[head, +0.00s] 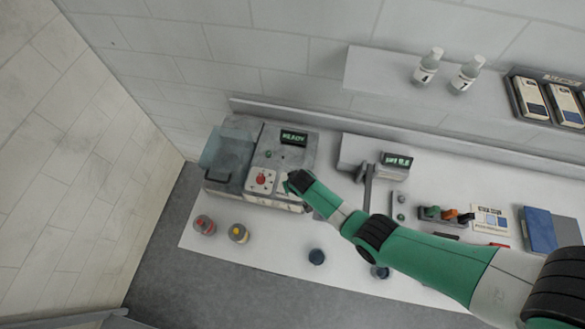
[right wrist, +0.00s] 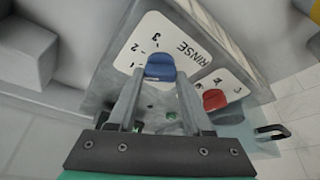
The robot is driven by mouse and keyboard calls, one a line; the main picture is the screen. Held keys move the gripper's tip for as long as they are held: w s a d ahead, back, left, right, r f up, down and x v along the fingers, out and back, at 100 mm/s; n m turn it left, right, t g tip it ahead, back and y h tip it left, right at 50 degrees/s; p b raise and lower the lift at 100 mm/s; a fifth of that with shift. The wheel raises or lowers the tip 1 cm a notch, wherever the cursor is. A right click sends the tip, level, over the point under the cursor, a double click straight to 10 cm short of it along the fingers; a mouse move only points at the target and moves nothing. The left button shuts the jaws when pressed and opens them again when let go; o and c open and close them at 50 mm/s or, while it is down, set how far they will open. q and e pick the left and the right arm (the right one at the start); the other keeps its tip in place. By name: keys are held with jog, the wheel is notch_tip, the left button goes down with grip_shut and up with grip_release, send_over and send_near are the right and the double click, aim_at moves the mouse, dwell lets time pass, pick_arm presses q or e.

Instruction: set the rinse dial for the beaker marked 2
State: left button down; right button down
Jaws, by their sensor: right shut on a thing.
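The ozone washer (head: 254,165) stands at the back left, its display reading READY. In the right wrist view the blue rinse dial (right wrist: 160,67) sits on a white plate (right wrist: 182,28) lettered RINSE, with marks 1, 2 and 3. My right gripper (right wrist: 158,76) is shut on the blue dial, one finger on each side. I cannot tell which mark the dial points to. It also shows in the head view (head: 288,186), where the arm hides the dial. Beakers with red (head: 204,225), yellow (head: 239,233) and blue (head: 317,256) contents stand in front; their marks are unreadable.
A red dial (right wrist: 214,99) sits beside the blue one on its own plate. A balance-like device (head: 360,157) stands right of the washer. Another beaker (head: 380,272) is partly hidden by my arm. Two bottles (head: 427,67) (head: 467,75) stand on the shelf.

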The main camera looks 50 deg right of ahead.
jog(key=shift+a+m+h, duration=0.1)
jog(key=shift+m+h, duration=0.2)
jog(key=shift+m, duration=0.6)
jog(key=m+g, duration=0.1)
jog(key=m, duration=0.1)
jog(key=shift+w+m+h, duration=0.1)
jog(key=shift+m+h, duration=0.2)
jog(key=shift+m, duration=0.1)
jog(key=shift+w+f+m+g+h+b, duration=0.1)
jog(key=shift+m+g+h+b, duration=0.25)
jog(key=shift+m, duration=0.75)
jog(key=shift+m+g+b, duration=0.35)
jog(key=shift+m+b, duration=0.3)
jog(key=shift+m, duration=0.55)
jog(key=shift+c, duration=1.6)
grip_release()
